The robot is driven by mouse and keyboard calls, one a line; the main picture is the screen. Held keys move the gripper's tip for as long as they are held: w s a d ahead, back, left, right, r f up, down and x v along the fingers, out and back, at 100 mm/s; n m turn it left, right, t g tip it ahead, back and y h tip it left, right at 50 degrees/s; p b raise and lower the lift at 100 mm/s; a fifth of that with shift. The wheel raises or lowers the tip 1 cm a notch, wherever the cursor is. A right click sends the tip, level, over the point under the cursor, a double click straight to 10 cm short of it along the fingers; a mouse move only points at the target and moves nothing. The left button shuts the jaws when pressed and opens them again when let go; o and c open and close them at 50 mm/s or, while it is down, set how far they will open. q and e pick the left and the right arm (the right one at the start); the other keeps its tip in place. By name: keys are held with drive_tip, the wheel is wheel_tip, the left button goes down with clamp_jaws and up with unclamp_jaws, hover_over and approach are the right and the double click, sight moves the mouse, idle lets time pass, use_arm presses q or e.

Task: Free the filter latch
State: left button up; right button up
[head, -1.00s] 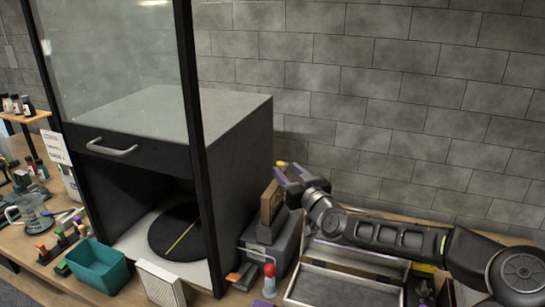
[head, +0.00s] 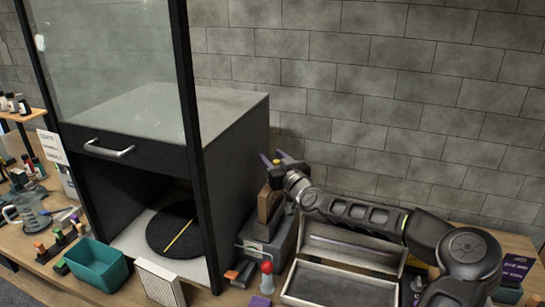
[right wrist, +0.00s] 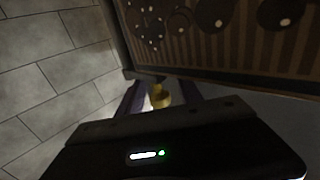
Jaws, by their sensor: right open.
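A small yellow knob (head: 277,161), which looks like the filter latch, is at the back of a grey box unit (head: 266,243) with a brown panel (head: 268,204). In the right wrist view the yellow knob (right wrist: 160,97) is between the two purple fingers. My right gripper (head: 272,156) is open, with its fingers on either side of the knob; I cannot tell whether they touch it. The brown ribbed panel (right wrist: 215,40) with dark round discs fills the upper right of the wrist view. My left gripper is not in view.
A dark booth (head: 237,140) with a glass front stands left of the unit. A grey brick wall (head: 400,80) is close behind. An open metal tray (head: 335,287) lies below my right arm. A teal bin (head: 97,268) and a red-topped tool (head: 267,267) stand at the front.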

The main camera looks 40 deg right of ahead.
drive_tip(key=shift+c, duration=0.3)
clamp_jaws()
idle(0.3)
